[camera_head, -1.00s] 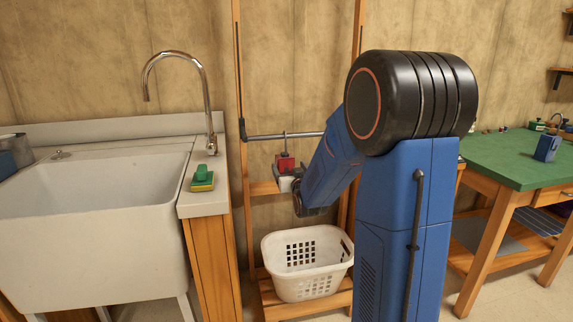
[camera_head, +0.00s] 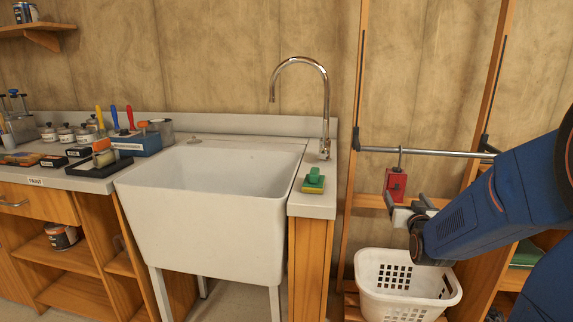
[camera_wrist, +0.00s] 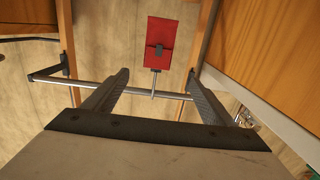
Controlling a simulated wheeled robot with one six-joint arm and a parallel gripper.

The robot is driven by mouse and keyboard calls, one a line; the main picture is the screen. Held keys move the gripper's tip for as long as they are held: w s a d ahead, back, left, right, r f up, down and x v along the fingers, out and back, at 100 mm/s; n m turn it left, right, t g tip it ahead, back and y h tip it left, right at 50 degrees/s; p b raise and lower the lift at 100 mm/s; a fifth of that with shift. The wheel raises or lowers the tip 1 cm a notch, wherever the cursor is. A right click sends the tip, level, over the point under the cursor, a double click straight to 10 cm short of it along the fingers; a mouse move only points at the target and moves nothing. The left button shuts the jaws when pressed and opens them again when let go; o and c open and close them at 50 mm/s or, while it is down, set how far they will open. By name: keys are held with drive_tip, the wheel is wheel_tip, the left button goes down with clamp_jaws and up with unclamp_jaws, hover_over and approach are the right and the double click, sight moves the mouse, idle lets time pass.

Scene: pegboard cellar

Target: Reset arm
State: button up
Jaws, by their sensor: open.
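My arm enters from the right in the head view, and my gripper (camera_head: 408,213) is at its end, just in front of and below a red block-like thing (camera_head: 395,184). The red thing hangs by a metal hook from a horizontal rail (camera_head: 425,152). In the wrist view my gripper (camera_wrist: 157,75) is open, its two fingers spread apart. The red thing (camera_wrist: 163,45) shows beyond the fingertips, roughly centred between them, and the rail (camera_wrist: 135,91) crosses behind the fingers. Nothing is held between the fingers.
A white laundry basket (camera_head: 407,296) stands on a low wooden shelf below my gripper. A white sink (camera_head: 205,225) with a faucet (camera_head: 325,95) is left of it, with a green-and-yellow sponge (camera_head: 313,183) on the side counter. A paint-labelled bench (camera_head: 90,182) with several tools stands at far left.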

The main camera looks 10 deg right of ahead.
drive_tip(key=s+a+f+n+g+y, duration=0.25)
drive_tip(key=s+a+g, duration=0.35)
drive_tip(key=s+a, duration=0.6)
drive_tip(key=s+a+f+g+y, duration=0.1)
drive_tip(key=s+a+g, duration=0.1)
drive_tip(key=s, duration=0.9)
drive_tip(key=s+a+f+g+y, duration=0.1)
drive_tip(key=s+g, duration=0.3)
drive_tip(key=s, duration=0.8)
drive_tip(key=shift+s+a+f+n, duration=0.35)
drive_tip(key=shift+a+f, duration=0.25)
drive_tip(key=shift+a, duration=0.3)
drive_tip(key=shift+w, duration=0.1)
